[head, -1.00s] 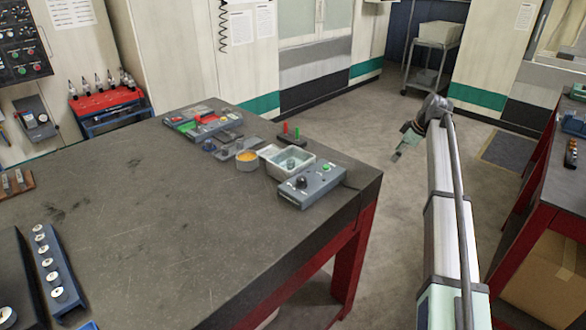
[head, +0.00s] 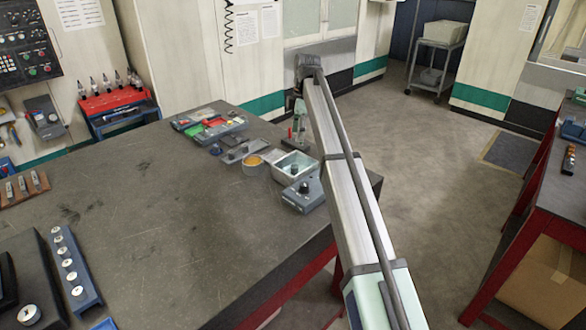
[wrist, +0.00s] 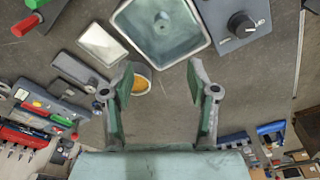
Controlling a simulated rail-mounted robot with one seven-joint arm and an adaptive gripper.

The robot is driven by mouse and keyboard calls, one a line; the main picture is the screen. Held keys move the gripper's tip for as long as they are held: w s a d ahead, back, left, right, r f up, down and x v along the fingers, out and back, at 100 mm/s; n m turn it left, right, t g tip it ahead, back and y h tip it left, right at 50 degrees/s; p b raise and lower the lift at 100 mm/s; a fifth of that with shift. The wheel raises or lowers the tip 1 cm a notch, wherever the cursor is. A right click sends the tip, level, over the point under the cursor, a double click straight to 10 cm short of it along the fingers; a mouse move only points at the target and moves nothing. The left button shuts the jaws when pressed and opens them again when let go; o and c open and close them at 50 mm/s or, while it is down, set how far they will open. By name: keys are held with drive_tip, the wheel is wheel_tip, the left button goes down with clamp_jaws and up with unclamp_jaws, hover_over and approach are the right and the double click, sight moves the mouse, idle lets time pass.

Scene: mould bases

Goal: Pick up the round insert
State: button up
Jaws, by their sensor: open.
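My gripper (wrist: 160,72) is open and empty, its two green-padded fingers apart in the wrist view. In the head view it hangs over the far right part of the workbench, partly hidden by my arm. Several round silver pieces (head: 71,277) sit in a blue rack (head: 84,283) at the bench's near left. I cannot tell which round piece is the insert.
A grey box with a black knob (head: 303,196) stands beside the tub, near the bench edge. A round orange-filled dish (head: 253,164) and red and green control pieces (head: 212,128) are left of it. The bench (head: 160,215) is clear in the middle.

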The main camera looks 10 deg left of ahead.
drive_tip(key=p, duration=0.3)
hover_over(295, 166)
drive_tip(key=f, duration=0.8)
drive_tip(key=shift+w+f, duration=0.25)
drive_tip(key=shift+f, duration=0.15)
drive_tip(key=shift+s+f, duration=0.15)
drive_tip(key=shift+f, duration=0.45)
wheel_tip(295, 166, down, 4)
drive_tip(key=shift+a+f+p, duration=0.1)
drive_tip(key=shift+p, duration=1.05)
drive_tip(key=shift+s, duration=0.1)
clamp_jaws()
